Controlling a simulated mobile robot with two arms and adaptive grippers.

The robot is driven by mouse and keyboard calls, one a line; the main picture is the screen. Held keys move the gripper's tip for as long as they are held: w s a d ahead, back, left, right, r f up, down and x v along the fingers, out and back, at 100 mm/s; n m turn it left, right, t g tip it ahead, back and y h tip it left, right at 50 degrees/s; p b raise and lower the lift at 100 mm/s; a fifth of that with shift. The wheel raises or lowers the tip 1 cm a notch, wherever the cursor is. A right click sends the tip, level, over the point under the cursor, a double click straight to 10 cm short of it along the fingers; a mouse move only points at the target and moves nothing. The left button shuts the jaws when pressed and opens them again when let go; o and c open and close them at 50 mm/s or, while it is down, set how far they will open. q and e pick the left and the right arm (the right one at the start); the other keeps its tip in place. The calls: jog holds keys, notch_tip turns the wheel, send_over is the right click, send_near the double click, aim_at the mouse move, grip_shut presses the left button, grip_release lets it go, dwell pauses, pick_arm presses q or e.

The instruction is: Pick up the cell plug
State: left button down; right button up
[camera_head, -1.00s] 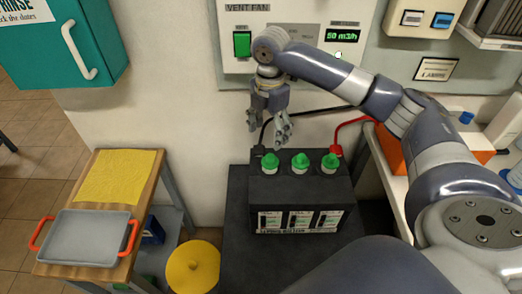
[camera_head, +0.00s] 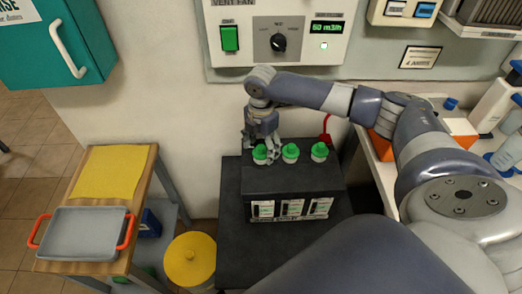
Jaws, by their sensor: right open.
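Three green cell plugs sit in a row on top of a black battery (camera_head: 292,182): a left plug (camera_head: 260,154), a middle plug (camera_head: 290,152) and a right plug (camera_head: 320,151). My right gripper (camera_head: 262,152) points down at the left plug, with its open fingers at the back and sides of it. I cannot tell whether the fingers touch the plug. My left gripper is not in view.
The battery stands on a dark bench (camera_head: 238,240). A red cable clamp (camera_head: 325,129) is behind the right plug. A wooden table at left holds a grey tray (camera_head: 85,235) and a yellow cloth (camera_head: 107,172). A yellow-lidded bin (camera_head: 190,258) stands between.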

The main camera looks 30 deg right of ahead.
jog(key=shift+c, duration=0.3)
jog(key=c, duration=0.9)
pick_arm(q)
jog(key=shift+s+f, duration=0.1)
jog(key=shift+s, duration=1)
pick_arm(e)
jog(key=shift+o, duration=0.2)
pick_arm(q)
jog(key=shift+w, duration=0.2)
pick_arm(e)
jog(key=shift+r, duration=0.1)
